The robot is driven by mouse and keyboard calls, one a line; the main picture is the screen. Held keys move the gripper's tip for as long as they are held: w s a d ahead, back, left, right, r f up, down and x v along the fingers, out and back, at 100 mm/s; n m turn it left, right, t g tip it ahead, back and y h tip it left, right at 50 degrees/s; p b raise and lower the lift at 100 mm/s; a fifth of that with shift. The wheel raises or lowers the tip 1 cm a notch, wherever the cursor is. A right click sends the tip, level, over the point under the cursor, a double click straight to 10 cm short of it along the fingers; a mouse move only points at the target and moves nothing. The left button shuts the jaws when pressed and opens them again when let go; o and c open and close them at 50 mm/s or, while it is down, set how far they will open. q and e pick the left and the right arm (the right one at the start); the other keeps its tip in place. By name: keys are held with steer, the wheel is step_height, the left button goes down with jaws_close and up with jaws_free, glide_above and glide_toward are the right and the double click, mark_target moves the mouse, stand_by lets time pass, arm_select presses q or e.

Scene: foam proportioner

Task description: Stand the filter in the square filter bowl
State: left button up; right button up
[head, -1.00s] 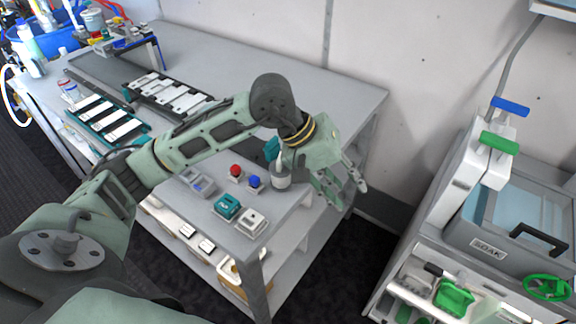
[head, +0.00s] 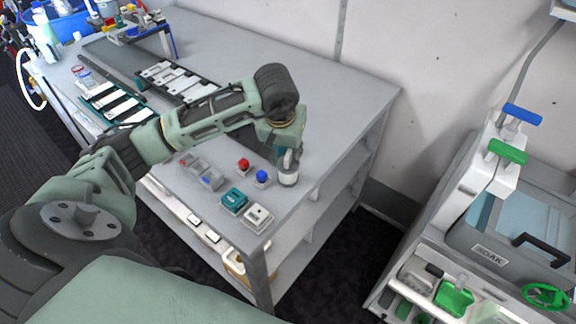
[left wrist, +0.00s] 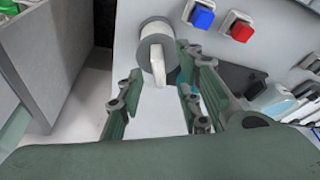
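A teal part behind the fingers is mostly hidden. My right gripper is not in view.
A red knob (head: 243,164) and a blue knob (head: 262,177) stand close left of the cylinder. A teal block (head: 234,199) and a white block (head: 258,215) sit at the front edge. The back right of the tabletop (head: 335,92) is clear.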

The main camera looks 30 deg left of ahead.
arm_select(q)
steer(key=shift+w+f, duration=0.2)
steer(key=shift+f, duration=0.4)
jaws_close()
